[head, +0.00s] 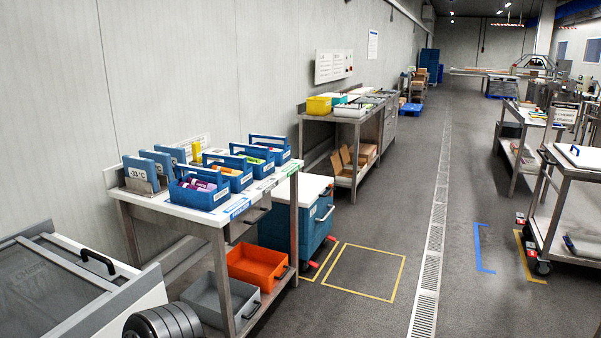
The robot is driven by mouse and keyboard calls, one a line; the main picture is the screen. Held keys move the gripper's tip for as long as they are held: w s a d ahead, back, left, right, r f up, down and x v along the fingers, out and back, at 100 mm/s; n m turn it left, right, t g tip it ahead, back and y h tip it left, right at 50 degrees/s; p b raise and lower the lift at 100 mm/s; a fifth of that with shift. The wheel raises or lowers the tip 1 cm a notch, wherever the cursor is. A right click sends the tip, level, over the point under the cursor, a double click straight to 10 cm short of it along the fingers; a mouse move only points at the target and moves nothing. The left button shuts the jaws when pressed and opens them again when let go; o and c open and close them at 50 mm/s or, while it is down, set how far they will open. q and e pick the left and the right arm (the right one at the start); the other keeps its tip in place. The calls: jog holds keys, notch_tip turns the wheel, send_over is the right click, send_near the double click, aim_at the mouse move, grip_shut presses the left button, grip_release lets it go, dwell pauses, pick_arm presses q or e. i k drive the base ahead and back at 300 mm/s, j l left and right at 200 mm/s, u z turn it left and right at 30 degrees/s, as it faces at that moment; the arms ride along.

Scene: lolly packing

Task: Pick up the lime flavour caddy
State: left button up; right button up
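Several blue caddies with top handles stand in a row on the steel-framed table (178,212) at the left. The nearest caddy (205,199) holds purple and pink items. The second caddy (236,184) holds orange items. The third caddy (264,169) shows yellow-green items, so it looks like the lime one, but its label is too small to read. The farthest caddy (281,157) has contents I cannot make out. All stand upright. Neither of my grippers is in view.
Blue panels marked -33 °C (142,173) stand in a rack left of the caddies. An orange bin (256,267) and a grey bin (214,303) sit on the lower shelf. A blue cart (318,227) stands behind the table. The floor (385,215) to the right is clear.

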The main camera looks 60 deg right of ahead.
aim_at(263, 165)
jog(key=l+z, duration=0.4)
jog(key=l, duration=0.35)
jog(key=l+z, duration=0.4)
jog(key=l, duration=0.4)
jog(key=i+l, duration=0.1)
jog(key=l, duration=0.45)
jog(key=i+l, duration=0.1)
jog(key=l, duration=0.4)
jog(key=l+z, duration=0.1)
jog(key=l, duration=0.45)
jog(key=i+l, duration=0.15)
jog(key=l, duration=0.4)
